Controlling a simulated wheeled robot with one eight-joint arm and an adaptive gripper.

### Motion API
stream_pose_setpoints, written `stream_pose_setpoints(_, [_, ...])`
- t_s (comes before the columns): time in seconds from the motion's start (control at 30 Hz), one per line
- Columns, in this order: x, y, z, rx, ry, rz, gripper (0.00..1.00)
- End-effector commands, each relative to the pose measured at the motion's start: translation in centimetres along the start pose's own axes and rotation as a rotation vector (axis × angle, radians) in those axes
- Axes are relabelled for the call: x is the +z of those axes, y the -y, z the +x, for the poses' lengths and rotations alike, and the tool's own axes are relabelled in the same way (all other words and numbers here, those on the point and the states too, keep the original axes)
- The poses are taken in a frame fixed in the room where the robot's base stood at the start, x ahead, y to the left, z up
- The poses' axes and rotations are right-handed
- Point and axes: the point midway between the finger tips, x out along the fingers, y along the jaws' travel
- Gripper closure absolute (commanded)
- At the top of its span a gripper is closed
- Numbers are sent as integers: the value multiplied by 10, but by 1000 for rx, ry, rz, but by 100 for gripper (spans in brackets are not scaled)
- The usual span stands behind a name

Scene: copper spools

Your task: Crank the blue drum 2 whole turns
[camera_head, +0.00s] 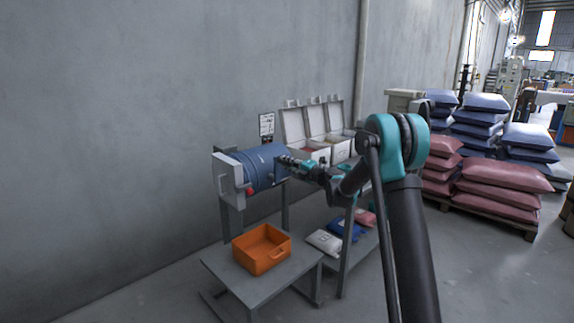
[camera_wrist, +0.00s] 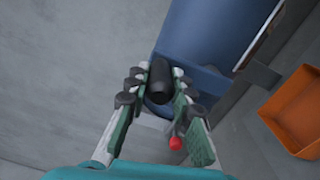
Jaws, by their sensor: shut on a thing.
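The blue drum (camera_head: 252,166) lies on its side in a grey stand near the wall, and its blue body fills the top of the wrist view (camera_wrist: 215,30). My gripper (camera_head: 286,160) is at the drum's right end. In the wrist view my gripper (camera_wrist: 154,82) is shut on the black crank handle (camera_wrist: 159,76), with a finger on either side of it. The crank's arm is mostly hidden behind my fingers. A red knob (camera_head: 249,191) sits low at the drum's left end, and a red ball (camera_wrist: 176,143) shows beside my right finger.
An orange bin (camera_head: 283,245) stands on a low grey table (camera_head: 225,268) below the drum. White lidded boxes (camera_head: 312,155) stand behind my arm. Bags (camera_head: 324,241) lie on a lower shelf. Stacks of red sacks (camera_head: 500,177) and blue sacks (camera_head: 487,102) stand to the right.

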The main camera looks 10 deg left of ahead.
Motion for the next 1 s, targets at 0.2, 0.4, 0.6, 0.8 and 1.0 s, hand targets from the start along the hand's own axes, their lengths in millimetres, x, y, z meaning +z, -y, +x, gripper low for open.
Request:
stream_pose_setpoints(0.2, [-1,0,0,0,-1,0,56])
stream_pose_setpoints(0.4, [0,0,0,0,0,-1,56])
stream_pose_setpoints(0.6, [0,0,-9,0,1,-1,56])
stream_pose_setpoints(0.8, [1,0,-45,0,2,-1,56])
stream_pose_setpoints(1.0, [1,0,-85,0,3,-1,56])
